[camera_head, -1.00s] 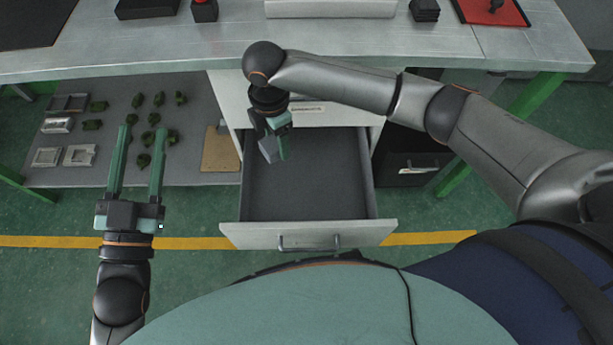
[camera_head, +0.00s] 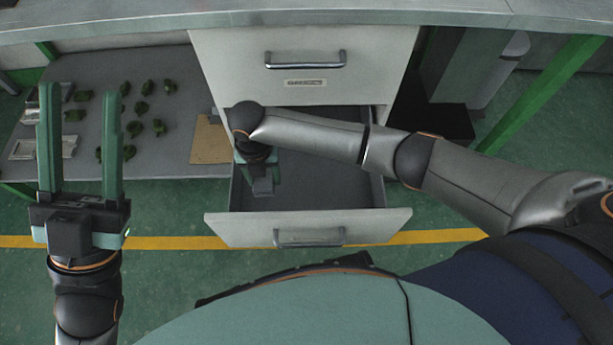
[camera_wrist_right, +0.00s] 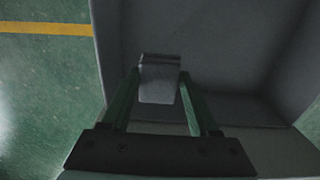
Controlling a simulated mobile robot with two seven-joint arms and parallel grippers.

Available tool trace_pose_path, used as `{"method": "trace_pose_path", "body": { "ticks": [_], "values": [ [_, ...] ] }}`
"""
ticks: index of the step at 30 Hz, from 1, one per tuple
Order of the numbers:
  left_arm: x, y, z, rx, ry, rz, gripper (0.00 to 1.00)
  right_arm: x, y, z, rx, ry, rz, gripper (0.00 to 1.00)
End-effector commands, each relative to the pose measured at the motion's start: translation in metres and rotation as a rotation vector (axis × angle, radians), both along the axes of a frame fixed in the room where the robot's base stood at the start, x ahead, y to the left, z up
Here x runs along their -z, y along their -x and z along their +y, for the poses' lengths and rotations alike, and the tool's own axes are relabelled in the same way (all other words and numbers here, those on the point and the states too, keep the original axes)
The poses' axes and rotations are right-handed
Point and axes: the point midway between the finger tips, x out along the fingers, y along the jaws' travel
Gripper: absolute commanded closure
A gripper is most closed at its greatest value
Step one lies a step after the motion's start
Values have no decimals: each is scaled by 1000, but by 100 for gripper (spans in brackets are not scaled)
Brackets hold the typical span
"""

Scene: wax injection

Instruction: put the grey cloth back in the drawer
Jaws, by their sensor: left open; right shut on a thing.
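The open drawer (camera_head: 307,228) stands pulled out below the bench top; its grey inside also shows in the right wrist view (camera_wrist_right: 235,50). My right gripper (camera_head: 262,186) reaches down into the left part of the drawer. It is shut on the grey cloth (camera_wrist_right: 159,82), a small folded piece between the fingertips. In the head view the cloth (camera_head: 263,187) is partly hidden by the gripper. I cannot tell whether the cloth touches the drawer floor. My left gripper (camera_head: 80,145) is open and empty, to the left of the drawer, with its fingers pointing away from me.
A closed drawer with a handle (camera_head: 305,62) is above the open one. A lower shelf (camera_head: 160,75) at the left holds several green parts, metal trays and a brown board (camera_head: 211,140). A green table leg (camera_head: 545,85) stands at the right. The drawer's right part is empty.

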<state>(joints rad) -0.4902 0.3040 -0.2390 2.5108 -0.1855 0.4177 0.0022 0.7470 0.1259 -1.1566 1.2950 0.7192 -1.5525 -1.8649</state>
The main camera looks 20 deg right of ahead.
Motion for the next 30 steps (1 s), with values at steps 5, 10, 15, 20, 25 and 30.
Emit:
{"method": "trace_pose_path", "body": {
  "ticks": [5, 10, 15, 20, 25, 30],
  "values": [
    [19, -1, -1, 15, 10, 14, 50, 25, -2, -48, 6, 2, 2, 99],
    [35, -2, -3, 16, 3, 22, 50, 52, -3, -75, 4, 1, 2, 99],
    [42, -2, -4, 12, -6, 23, 50, 65, -4, -87, 3, 0, 1, 99],
    [46, -2, -5, 11, -9, 22, 50, 72, -5, -94, 4, 0, 1, 99],
    [63, -2, -6, 6, -22, 24, 50, 99, -5, -106, 3, 0, 3, 99],
    [74, -4, -8, 0, -35, 36, 50, 116, -5, -105, 4, -1, 1, 99]
  ]
}}
